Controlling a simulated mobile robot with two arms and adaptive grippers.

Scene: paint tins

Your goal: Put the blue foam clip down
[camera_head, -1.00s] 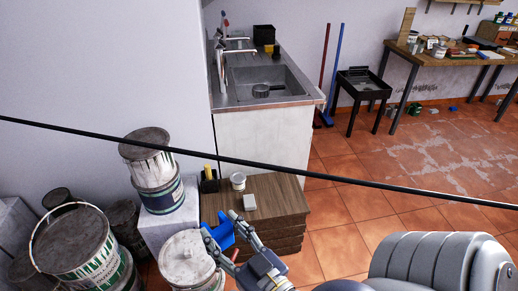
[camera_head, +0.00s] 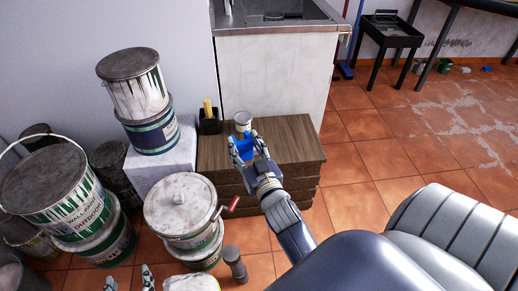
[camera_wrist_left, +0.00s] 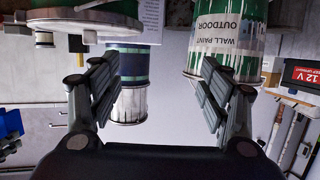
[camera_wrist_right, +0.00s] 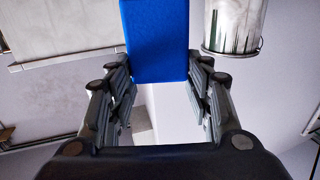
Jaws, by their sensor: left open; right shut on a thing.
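The blue foam clip (camera_head: 246,150) is between the fingers of my right gripper (camera_head: 243,147), which is shut on it. Gripper and clip are over the left part of the wooden chest top (camera_head: 292,138). I cannot tell whether the clip touches the top. In the right wrist view the clip (camera_wrist_right: 156,40) stands out beyond the fingertips as a blue block. My left gripper (camera_head: 129,279) is at the bottom edge of the head view, partly cut off. Its fingers are apart and empty in the left wrist view (camera_wrist_left: 158,90).
A white cup (camera_head: 243,119) and a black holder with yellow (camera_head: 209,123) stand at the back left of the chest top. Stacked paint tins (camera_head: 132,82) stand left. The chest top's right part is clear.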

